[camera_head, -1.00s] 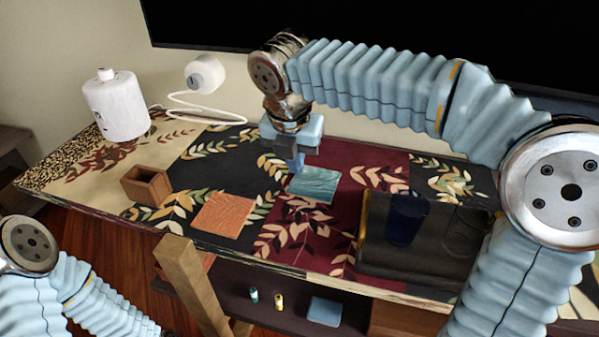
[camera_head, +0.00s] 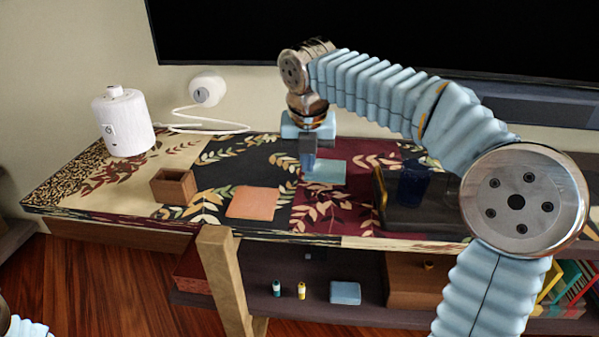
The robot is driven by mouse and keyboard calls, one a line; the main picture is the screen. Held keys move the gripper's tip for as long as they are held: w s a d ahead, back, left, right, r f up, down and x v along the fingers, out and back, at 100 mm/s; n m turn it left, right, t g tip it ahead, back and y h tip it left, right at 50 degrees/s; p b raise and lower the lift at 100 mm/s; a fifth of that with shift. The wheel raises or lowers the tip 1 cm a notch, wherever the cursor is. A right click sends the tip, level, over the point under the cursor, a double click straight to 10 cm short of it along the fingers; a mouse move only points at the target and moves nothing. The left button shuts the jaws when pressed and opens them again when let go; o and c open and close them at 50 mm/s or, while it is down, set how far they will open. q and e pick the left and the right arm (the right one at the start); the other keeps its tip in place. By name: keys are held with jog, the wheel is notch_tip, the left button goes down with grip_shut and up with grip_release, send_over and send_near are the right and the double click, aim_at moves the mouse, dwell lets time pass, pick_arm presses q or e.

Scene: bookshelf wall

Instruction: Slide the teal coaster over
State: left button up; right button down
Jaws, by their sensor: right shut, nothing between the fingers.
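The teal coaster (camera_head: 329,172) lies flat on the patterned top of the cabinet, on its dark red part. My right gripper (camera_head: 308,169) is shut and empty, pointing down at the coaster's left edge. It hides part of that edge, and I cannot tell whether the fingertips touch the coaster. My left gripper is out of view; only a bit of my left arm shows at the bottom left corner.
An orange coaster (camera_head: 253,203) and a wooden box (camera_head: 174,186) lie to the left. A white cylindrical device (camera_head: 124,122) stands at the far left. A dark case (camera_head: 420,212) and a dark blue cup (camera_head: 412,185) are to the right. A dark screen (camera_head: 370,35) hangs behind.

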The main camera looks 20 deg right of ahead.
aim_at(307, 185)
jog(key=b+x, duration=0.1)
jog(key=x, duration=0.8)
jog(key=shift+w+d+r, duration=0.1)
jog(key=shift+w+d, duration=0.15)
jog(key=shift+w, duration=0.35)
jog(key=shift+w+d+r, duration=0.1)
jog(key=shift+w+d, duration=0.15)
jog(key=shift+w, duration=0.35)
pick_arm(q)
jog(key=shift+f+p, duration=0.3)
pick_arm(e)
jog(key=shift+w+d, duration=0.35)
jog(key=shift+w, duration=0.25)
